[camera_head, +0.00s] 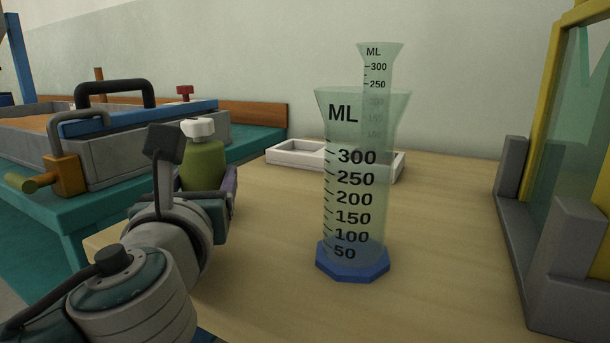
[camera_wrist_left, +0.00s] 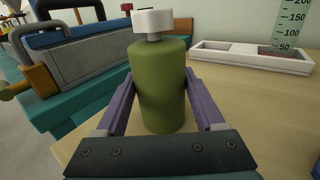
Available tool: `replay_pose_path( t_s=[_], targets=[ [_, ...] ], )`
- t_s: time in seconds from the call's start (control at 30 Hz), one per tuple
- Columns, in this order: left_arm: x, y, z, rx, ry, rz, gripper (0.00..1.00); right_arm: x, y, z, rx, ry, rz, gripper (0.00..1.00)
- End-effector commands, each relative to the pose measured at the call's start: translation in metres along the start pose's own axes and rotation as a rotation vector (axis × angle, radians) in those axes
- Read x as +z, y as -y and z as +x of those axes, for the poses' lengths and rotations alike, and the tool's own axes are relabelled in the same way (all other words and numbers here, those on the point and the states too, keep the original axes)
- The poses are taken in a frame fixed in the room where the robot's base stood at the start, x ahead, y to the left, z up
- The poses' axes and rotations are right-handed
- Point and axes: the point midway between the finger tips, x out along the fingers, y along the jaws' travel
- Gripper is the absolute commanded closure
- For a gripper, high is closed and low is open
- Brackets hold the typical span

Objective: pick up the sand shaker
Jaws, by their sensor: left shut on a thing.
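The sand shaker (camera_head: 205,165) is an olive-green bottle with a white cap, at the left edge of the wooden table in the head view. It also shows upright in the middle of the left wrist view (camera_wrist_left: 161,85). My left gripper (camera_wrist_left: 160,115) has its two purple fingers on either side of the bottle and is shut on it. In the head view my left gripper (camera_head: 228,190) is partly hidden behind my wrist. I cannot tell whether the bottle's base touches the table. My right gripper is not in view.
A large measuring cylinder (camera_head: 355,190) with a blue base stands mid-table. The yellow-framed glass flume (camera_head: 560,130) is at right. A grey box (camera_head: 110,165) sits on a teal bench (camera_head: 60,205) at left.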

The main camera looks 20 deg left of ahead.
Motion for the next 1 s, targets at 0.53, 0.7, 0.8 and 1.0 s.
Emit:
replay_pose_path(
  t_s=[0.53,0.7,0.8,1.0],
  targets=[
    [0.003,0.0,0.0,0.0,0.001,-0.001,0.95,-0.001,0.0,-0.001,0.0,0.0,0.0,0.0],
    [0.018,0.0,0.0,0.0,0.002,-0.002,0.95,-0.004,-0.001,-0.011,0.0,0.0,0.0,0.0],
    [0.038,0.0,0.0,-0.001,0.003,-0.003,0.95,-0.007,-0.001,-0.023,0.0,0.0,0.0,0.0],
    [0.101,0.0,0.0,0.0,0.006,-0.004,0.95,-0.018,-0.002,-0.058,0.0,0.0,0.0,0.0]
  ],
)
